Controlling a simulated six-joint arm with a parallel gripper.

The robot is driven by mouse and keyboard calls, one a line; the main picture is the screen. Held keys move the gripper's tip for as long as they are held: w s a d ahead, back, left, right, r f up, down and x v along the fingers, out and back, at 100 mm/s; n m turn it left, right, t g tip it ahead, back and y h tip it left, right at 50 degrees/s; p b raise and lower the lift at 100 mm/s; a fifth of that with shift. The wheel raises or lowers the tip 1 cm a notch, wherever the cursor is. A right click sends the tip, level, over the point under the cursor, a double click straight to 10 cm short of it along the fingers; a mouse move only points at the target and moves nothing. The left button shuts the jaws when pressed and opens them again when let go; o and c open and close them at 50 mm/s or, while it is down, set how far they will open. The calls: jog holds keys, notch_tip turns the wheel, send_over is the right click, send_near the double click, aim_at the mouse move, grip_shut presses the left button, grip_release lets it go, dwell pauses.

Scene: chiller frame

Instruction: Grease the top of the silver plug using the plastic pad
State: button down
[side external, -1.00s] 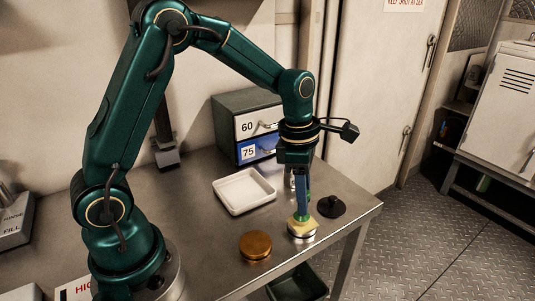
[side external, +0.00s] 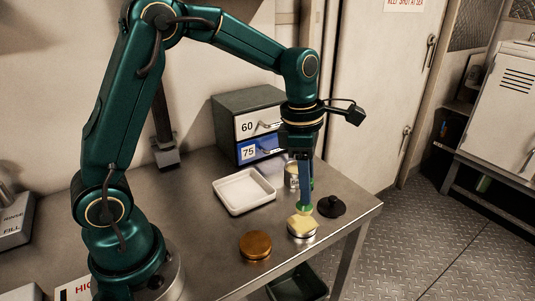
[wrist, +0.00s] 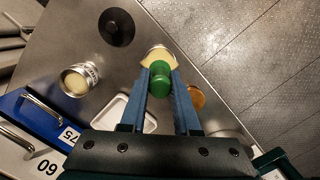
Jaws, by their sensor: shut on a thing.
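The silver plug (side external: 302,235) stands near the table's front edge, with an angular pale yellow layer (side external: 302,224) covering its top; I cannot tell what that layer is. In the wrist view, the yellow layer (wrist: 157,57) and a bit of silver rim show beyond the fingertips. My gripper (side external: 304,203) points down just above the plug. It is shut on a green piece (wrist: 160,78) with a rounded top, probably the plastic pad. The green piece also shows in the side view (side external: 304,210), close above the yellow layer; its underside is hidden.
An open can of yellow stuff (wrist: 76,84) stands behind my fingers. A black knobbed disc (side external: 331,206) lies right of the plug, a copper-coloured disc (side external: 255,245) to its left. A white tray (side external: 243,191) and a drawer unit (side external: 250,125) are further back. The table edge is close.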

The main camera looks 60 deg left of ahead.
jog(key=shift+r, duration=1.9)
